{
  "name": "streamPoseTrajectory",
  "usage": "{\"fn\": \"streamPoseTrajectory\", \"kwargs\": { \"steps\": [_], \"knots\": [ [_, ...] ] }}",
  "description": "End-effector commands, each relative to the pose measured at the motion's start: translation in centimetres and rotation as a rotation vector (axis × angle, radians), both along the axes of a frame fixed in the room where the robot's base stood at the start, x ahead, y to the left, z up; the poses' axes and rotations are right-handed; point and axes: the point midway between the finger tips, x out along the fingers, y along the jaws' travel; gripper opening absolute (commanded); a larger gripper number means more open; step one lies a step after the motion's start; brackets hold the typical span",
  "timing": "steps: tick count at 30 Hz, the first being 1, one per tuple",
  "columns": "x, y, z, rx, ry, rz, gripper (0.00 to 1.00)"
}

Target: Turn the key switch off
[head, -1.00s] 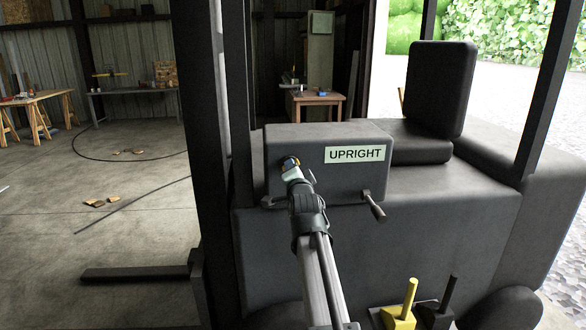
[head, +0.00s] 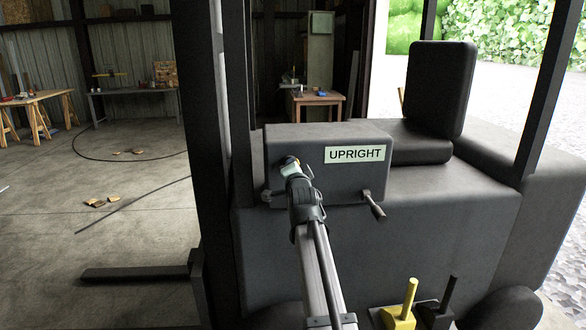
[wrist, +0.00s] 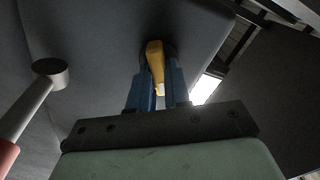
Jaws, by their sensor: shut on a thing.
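The key switch is on the face of the dark console with the UPRIGHT label (head: 354,154). Its yellow key (wrist: 155,62) stands out from the dark panel in the wrist view. My gripper (wrist: 157,82) has its two blue fingers shut on the key, one on each side. In the head view my gripper (head: 291,165) reaches the left part of the console face and hides most of the switch. I cannot read the switch's position markings.
A lever (head: 374,205) sticks out below the label. A lever with a round grey end (wrist: 50,73) is left of the fingers in the wrist view. The seat (head: 440,95) is behind the console. A yellow pedal-like lever (head: 402,308) and a black one stand lower right.

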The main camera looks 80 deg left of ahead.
Motion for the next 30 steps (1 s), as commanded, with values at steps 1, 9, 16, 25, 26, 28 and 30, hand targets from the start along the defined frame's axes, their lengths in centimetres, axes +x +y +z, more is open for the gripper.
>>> {"fn": "streamPoseTrajectory", "kwargs": {
  "steps": [1, 9, 16, 25, 26, 28, 30],
  "knots": [
    [-0.02, 0.07, 0.03, 0.001, 0.000, 0.001, 0.00],
    [-0.02, 0.11, 0.05, 0.001, -0.006, 0.001, 0.00],
    [-0.03, 0.14, 0.10, 0.001, -0.076, 0.000, 0.00],
    [-0.10, 0.18, 0.22, 0.001, -0.307, -0.002, 0.00],
    [-0.12, 0.19, 0.22, 0.001, -0.336, -0.002, 0.00],
    [-0.15, 0.19, 0.25, 0.002, -0.403, -0.002, 0.00],
    [-0.17, 0.20, 0.28, 0.002, -0.470, -0.002, 0.00]
  ]
}}
